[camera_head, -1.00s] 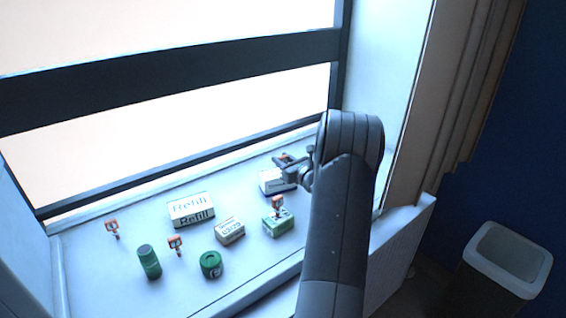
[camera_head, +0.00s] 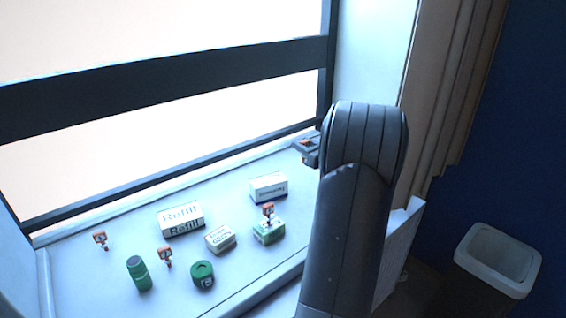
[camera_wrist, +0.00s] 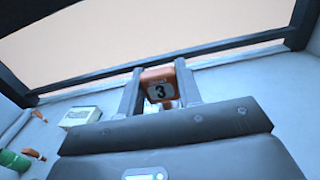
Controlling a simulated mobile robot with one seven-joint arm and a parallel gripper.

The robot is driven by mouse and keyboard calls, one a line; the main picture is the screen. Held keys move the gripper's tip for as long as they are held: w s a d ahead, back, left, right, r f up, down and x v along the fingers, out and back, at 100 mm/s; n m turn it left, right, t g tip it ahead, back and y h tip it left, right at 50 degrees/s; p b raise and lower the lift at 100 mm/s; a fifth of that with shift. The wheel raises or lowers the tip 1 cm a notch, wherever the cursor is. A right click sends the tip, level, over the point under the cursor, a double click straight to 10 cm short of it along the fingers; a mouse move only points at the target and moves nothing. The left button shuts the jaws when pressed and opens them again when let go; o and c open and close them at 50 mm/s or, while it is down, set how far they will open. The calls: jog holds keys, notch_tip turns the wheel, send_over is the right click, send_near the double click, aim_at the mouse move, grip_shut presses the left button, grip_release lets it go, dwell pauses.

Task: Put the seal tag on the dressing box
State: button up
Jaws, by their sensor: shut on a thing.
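My gripper (camera_head: 309,150) is shut on an orange seal tag with a black 3 on a white face. The tag stands between the two fingers in the wrist view (camera_wrist: 160,87). A white box with a dark blue lower edge (camera_head: 268,188) sits on the sill, apart from the gripper, with a bare top. A green-and-white box (camera_head: 268,234) in front of it has another orange tag (camera_head: 268,211) on top. I cannot read which is the dressing box.
A Refill box (camera_head: 181,219), a small white box (camera_head: 220,239), a green bottle (camera_head: 139,273) and a green round container (camera_head: 203,275) stand on the sill (camera_head: 85,290). Two orange tags stand at left (camera_head: 100,239) and (camera_head: 166,256). The window frame (camera_head: 170,80) borders the back.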

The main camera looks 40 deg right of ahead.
jog(key=w, duration=0.4)
send_over(268, 180)
jog(key=shift+w+d+f, duration=0.1)
jog(key=shift+f, duration=5.3)
jog(key=o, duration=1)
jog(key=shift+f, duration=0.15)
